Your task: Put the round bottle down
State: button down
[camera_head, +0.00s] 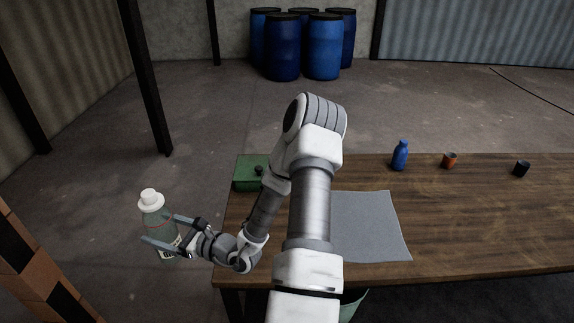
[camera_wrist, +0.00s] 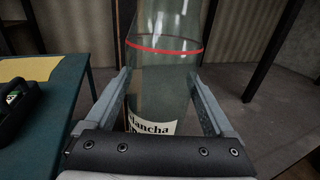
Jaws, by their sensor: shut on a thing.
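The round bottle (camera_head: 156,222) is clear greenish with a white cap, a thin red ring and a white label. It is upright in my gripper (camera_head: 158,231), to the left of the table's left edge and over the floor. In the wrist view the bottle (camera_wrist: 162,70) stands between both fingers of my gripper (camera_wrist: 160,92), which is shut on it. The label's lower part is hidden behind the gripper body. The bottle's cap is out of the wrist view.
The wooden table (camera_head: 460,220) carries a grey mat (camera_head: 370,225), a green box (camera_head: 247,175), a blue bottle (camera_head: 400,156), an orange cup (camera_head: 449,160) and a dark cup (camera_head: 521,169). My arm hides part of the table. Brick-like blocks (camera_head: 40,260) stand at lower left. Blue barrels (camera_head: 322,48) stand far back.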

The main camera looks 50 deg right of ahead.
jog(key=s+d+f+m+t+h+b, duration=0.15)
jog(key=d+m+h+b, duration=0.4)
jog(key=d, duration=1.55)
jog(key=s+d+r+m+g+h+b, duration=0.1)
jog(key=s+d+r+m+h+b, duration=0.1)
jog(key=s+d+r+h+b, duration=0.45)
jog(key=s+d+r+m+g+h+b, duration=0.1)
jog(key=s+d, duration=0.2)
jog(key=d, duration=0.7)
jog(key=w+a+f+b, duration=0.5)
jog(key=w+a+f, duration=0.3)
jog(key=f, duration=0.2)
jog(key=shift+a+f, duration=0.2)
jog(key=shift+f, duration=0.2)
jog(key=shift+w, duration=0.1)
